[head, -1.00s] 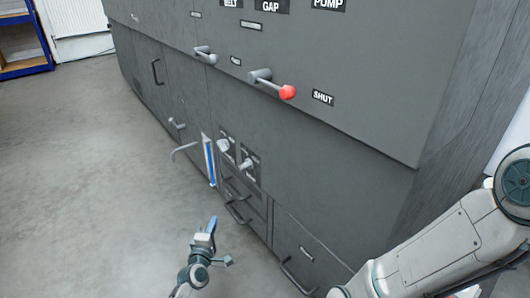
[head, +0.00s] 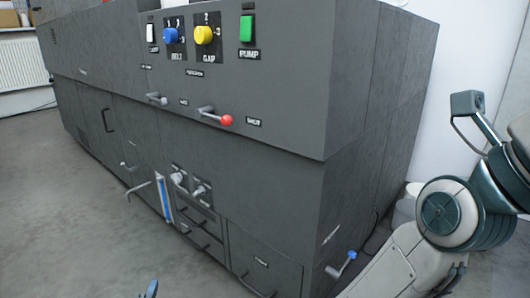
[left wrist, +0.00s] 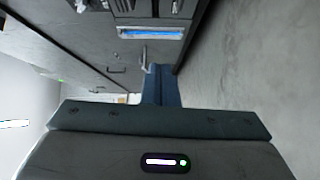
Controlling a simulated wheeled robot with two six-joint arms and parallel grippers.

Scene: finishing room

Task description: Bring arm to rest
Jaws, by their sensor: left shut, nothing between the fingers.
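My left gripper (head: 150,290) shows only as a small blue tip at the bottom edge of the head view, in front of the grey machine (head: 110,140). In the left wrist view its blue fingers (left wrist: 162,86) are together with nothing between them. They point toward the machine's lower front. My other arm fills the right side of the head view, but its gripper is not in view.
The machine carries a blue knob (head: 171,36), a yellow knob (head: 204,35), a green switch (head: 246,29) and a red-tipped lever (head: 226,120). Handles and a blue gauge (head: 163,198) stick out lower down. Open floor (head: 60,240) lies at left.

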